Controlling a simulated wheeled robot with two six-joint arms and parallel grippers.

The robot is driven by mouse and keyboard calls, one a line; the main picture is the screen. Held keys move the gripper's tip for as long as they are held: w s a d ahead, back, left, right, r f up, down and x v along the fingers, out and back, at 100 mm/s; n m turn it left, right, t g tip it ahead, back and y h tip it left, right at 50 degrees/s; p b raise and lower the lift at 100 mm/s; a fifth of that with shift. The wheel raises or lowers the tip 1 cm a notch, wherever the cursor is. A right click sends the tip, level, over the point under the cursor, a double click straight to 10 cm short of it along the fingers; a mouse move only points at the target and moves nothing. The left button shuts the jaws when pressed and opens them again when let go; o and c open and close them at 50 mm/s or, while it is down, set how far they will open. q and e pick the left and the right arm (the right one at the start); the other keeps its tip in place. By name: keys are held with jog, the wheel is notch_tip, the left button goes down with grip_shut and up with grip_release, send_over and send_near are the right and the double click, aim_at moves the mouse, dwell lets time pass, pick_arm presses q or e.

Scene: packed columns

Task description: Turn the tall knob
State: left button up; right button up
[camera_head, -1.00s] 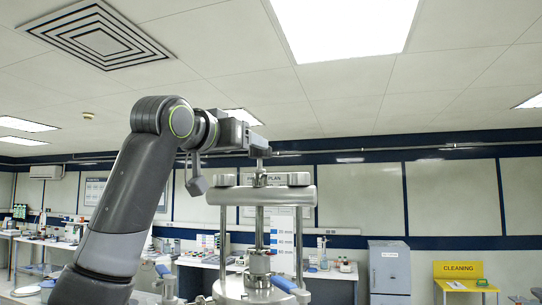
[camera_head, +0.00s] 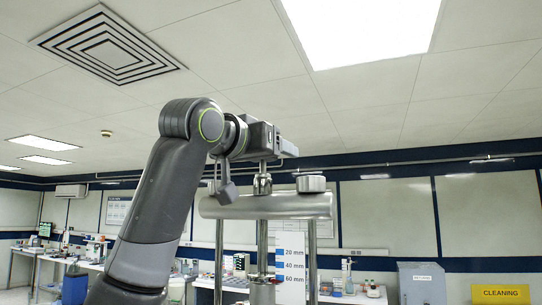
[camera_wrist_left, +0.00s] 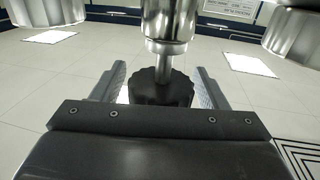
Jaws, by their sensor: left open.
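The tall knob is dark with a ribbed edge and sits on a metal shaft; it shows in the left wrist view (camera_wrist_left: 160,88) between the two finger pads. My left gripper (camera_wrist_left: 161,90) is open around it, with a gap on either side; contact cannot be made out. In the head view my left gripper (camera_head: 283,147) is level at the top of the central shaft (camera_head: 262,182), above the metal crossbar (camera_head: 268,207). There the knob is hidden by the gripper. My right gripper is not in view.
A shorter round metal cap (camera_head: 311,184) stands on the crossbar to the right of the shaft. Vertical metal columns hold the crossbar up. A white scale card (camera_head: 291,262) is behind. Lab benches and a grey cabinet (camera_head: 421,284) stand far back.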

pick_arm(q)
jog(key=shift+s+a+r, duration=0.1)
jog(key=shift+s, duration=0.1)
jog(key=shift+c, duration=1)
jog(key=shift+w, duration=0.1)
jog(key=c, duration=0.8)
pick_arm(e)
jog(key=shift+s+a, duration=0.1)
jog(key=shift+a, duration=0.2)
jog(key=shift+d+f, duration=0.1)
